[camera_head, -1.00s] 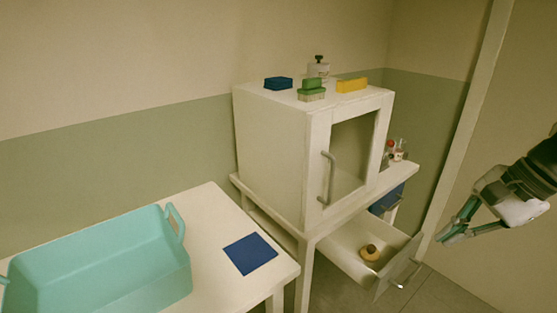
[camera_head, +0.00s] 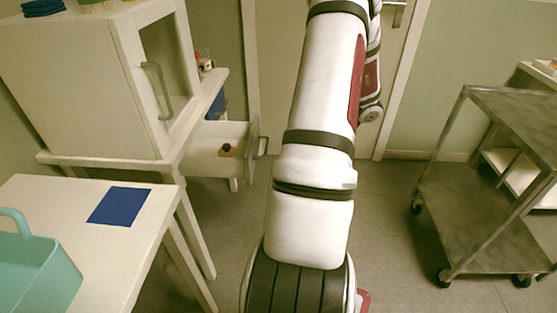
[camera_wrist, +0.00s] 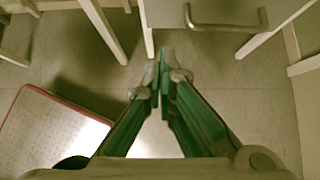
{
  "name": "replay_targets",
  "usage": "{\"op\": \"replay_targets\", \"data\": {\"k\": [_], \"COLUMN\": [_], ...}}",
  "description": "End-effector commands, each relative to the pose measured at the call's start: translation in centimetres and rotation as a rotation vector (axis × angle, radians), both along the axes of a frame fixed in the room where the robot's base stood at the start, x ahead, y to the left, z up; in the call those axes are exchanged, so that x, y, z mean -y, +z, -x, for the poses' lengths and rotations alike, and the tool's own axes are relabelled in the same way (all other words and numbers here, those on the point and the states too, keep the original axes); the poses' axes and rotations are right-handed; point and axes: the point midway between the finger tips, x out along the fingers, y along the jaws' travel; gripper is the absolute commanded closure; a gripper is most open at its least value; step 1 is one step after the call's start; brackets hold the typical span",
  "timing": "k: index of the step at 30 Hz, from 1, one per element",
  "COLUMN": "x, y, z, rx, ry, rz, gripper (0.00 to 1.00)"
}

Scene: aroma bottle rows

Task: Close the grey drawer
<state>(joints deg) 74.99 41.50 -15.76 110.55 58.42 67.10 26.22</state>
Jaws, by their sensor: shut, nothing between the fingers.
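The grey drawer (camera_head: 205,160) is pulled out beneath the white cabinet. Its front panel (camera_head: 253,138) faces right and carries a metal handle (camera_head: 264,147). A small dark-capped bottle (camera_head: 227,151) is inside the drawer. My gripper (camera_wrist: 164,62) shows in the wrist view with its green fingers together and nothing between them. A panel with a metal handle (camera_wrist: 226,22), seemingly this drawer's front, lies ahead and to the right of the fingertips, with a visible gap. In the head view my arm fills the middle and the gripper itself cannot be made out.
The white cabinet (camera_head: 85,95) stands on a table, beside a blue drawer (camera_head: 216,104). A nearer white table (camera_head: 150,215) holds a blue mat (camera_head: 119,206) and a teal basket (camera_head: 35,275). A metal cart (camera_head: 490,190) stands at the right.

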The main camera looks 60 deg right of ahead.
Motion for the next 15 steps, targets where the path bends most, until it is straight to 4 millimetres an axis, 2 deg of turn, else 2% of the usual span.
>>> {"op": "replay_targets", "data": {"k": [12,15], "x": [-2.3,-2.9], "y": [-5.9,-6.0], "z": [-5.3,-6.8], "rx": [-0.001,0.000], "ry": [0.004,0.006], "rz": [-0.003,0.001], "gripper": [1.00,1.00]}}
